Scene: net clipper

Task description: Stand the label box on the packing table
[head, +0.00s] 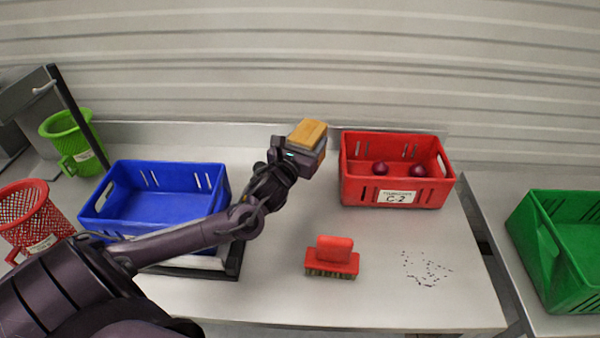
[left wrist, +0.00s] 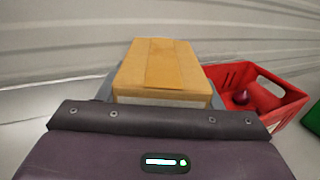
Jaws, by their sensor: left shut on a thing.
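The label box is a small tan cardboard box (head: 309,133) with a tape strip along its top. My left gripper (head: 300,152) is shut on it and holds it at the back middle of the packing table (head: 290,215), left of the red crate. In the left wrist view the box (left wrist: 163,68) sticks out beyond the gripper's dark housing, and the fingertips are mostly hidden. I cannot tell whether the box's underside touches the table. My right gripper is not in view.
A red crate (head: 394,193) holds two dark round things. A blue crate (head: 160,215) sits left on a dark-framed scale. A red brush (head: 333,258) and dark specks (head: 425,268) lie in front. A green crate (head: 570,245) stands right. Baskets (head: 70,140) stand far left.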

